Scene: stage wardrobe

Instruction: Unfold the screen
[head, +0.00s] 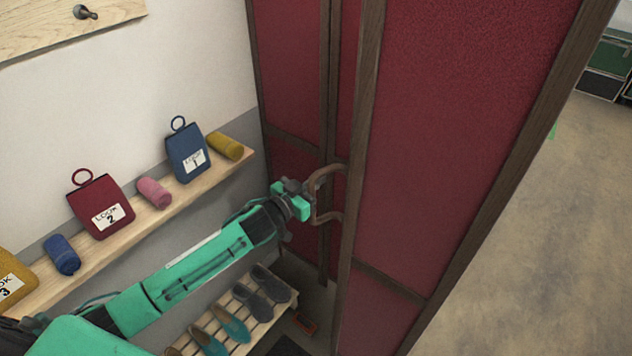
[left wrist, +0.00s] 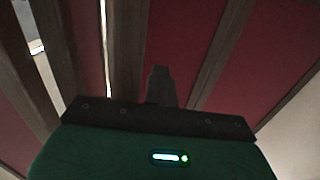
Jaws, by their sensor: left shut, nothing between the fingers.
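The folding screen (head: 455,140) has dark red panels in brown wooden frames. Its panels stand upright at angles to each other, with a narrow gap between the near panel and those behind. A curved brown handle (head: 326,178) sticks out from the near panel's left frame edge. My left gripper (head: 308,197) is at this handle, its fingers shut with nothing seen between them; I cannot tell whether it touches the handle. In the left wrist view the shut fingers (left wrist: 160,86) point at the red panels (left wrist: 175,45) and brown frame posts. My right gripper is not in view.
A wall shelf (head: 150,215) at the left holds labelled bags and rolled cloths. Below it, a slatted rack (head: 262,327) carries several shoes. An orange-red object (head: 304,323) lies on the floor by the screen. Open floor (head: 545,255) lies to the right.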

